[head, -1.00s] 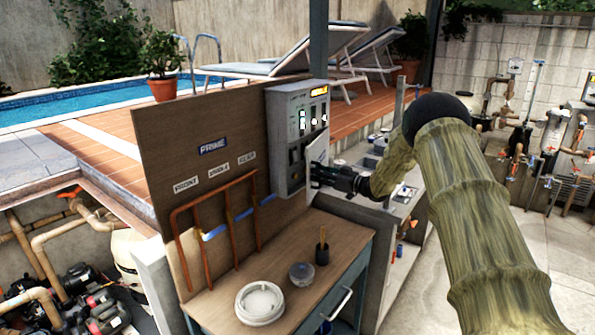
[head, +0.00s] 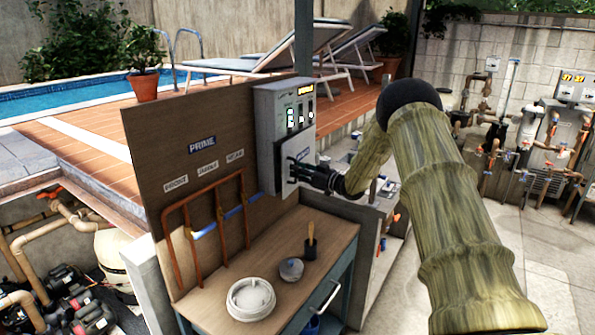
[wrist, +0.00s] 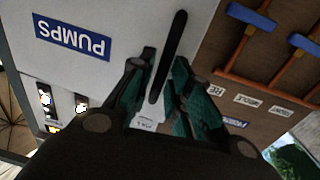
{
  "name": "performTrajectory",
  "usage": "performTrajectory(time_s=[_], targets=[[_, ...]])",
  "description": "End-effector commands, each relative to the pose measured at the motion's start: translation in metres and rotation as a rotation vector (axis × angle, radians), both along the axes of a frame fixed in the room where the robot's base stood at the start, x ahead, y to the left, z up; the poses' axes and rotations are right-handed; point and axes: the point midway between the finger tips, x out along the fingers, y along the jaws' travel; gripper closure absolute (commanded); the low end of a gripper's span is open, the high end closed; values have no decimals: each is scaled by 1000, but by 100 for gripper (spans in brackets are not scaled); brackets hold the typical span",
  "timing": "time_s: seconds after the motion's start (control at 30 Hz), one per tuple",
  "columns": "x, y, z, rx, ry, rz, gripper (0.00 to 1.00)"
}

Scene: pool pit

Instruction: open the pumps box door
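The grey pumps box (head: 265,130) is mounted on the brown board. Its light door panel (head: 295,150) carries a blue PUMPS label, which shows upside down in the wrist view (wrist: 72,37). I cannot tell from these views whether the door is ajar. A black bar handle (wrist: 172,45) stands on the door. My gripper (head: 298,172) is at the lower part of the door. In the wrist view its teal-padded fingers (wrist: 164,72) lie on either side of the handle, with a gap still visible between them. Contact with the handle is not clear.
A workbench (head: 215,310) below the box holds a white round lid (head: 250,299), a small grey round part (head: 291,269) and a brush (head: 311,243). Copper pipes (head: 170,245) run along the board left of the box. Paved floor lies to the right.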

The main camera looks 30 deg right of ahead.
Motion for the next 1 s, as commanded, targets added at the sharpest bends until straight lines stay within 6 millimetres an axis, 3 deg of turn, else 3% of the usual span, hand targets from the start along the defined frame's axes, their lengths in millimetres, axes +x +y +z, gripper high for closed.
performTrajectory(time_s=[1.0], targets=[[-50,-22,1,1,0,-1,81]])
